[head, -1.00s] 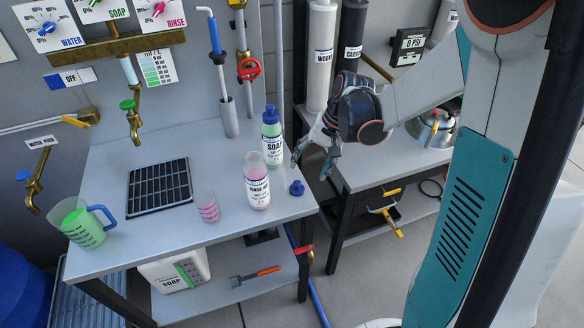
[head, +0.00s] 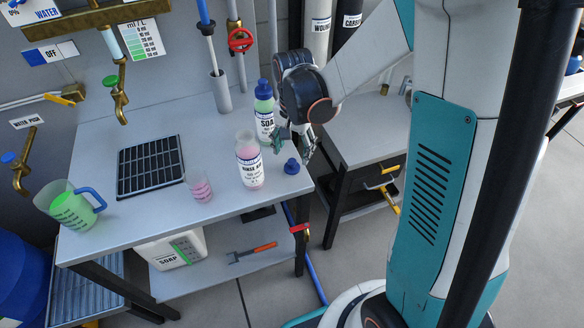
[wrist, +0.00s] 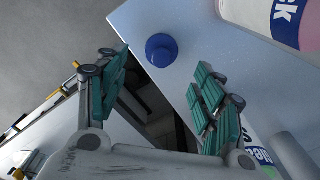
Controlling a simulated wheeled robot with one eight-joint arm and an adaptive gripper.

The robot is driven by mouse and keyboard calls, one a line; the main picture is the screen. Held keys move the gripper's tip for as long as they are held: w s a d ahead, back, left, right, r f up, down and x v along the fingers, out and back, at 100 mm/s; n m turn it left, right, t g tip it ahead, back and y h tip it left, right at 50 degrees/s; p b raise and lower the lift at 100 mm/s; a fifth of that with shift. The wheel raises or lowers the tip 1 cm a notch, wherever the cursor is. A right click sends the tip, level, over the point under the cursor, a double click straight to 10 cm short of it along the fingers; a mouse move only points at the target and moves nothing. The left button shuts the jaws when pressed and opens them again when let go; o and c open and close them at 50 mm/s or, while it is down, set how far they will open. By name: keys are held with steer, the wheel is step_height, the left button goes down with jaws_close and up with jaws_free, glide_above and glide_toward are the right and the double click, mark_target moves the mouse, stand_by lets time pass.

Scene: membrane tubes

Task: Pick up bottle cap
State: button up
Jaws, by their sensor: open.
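The blue bottle cap (head: 292,166) lies on the grey table near its right front corner, beside the rinse bottle (head: 249,160), which stands uncapped. In the wrist view the cap (wrist: 162,50) sits near the table edge, ahead of and between the two finger tips. My gripper (head: 293,143) is open and empty, just above and behind the cap in the head view. In the wrist view its teal-padded fingers (wrist: 160,72) are spread apart and do not touch the cap.
The soap bottle (head: 264,112) with a blue cap stands close to my gripper's left. A pink measuring cup (head: 199,187), a black grid tray (head: 152,167) and a green-filled jug (head: 72,211) are farther left. A gap separates this table from the side table (head: 372,135).

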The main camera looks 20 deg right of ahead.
mark_target(292, 161)
steer(key=shift+s+a+f+b, duration=0.1)
steer(key=shift+f+b, duration=0.55)
steer(key=shift+f, duration=0.75)
steer(key=shift+a+f+b, duration=0.1)
steer(key=shift+f+b, duration=0.55)
steer(key=shift+f, duration=0.7)
steer(key=shift+r, duration=0.1)
steer(key=shift+c, duration=0.4)
steer(key=c, duration=0.7)
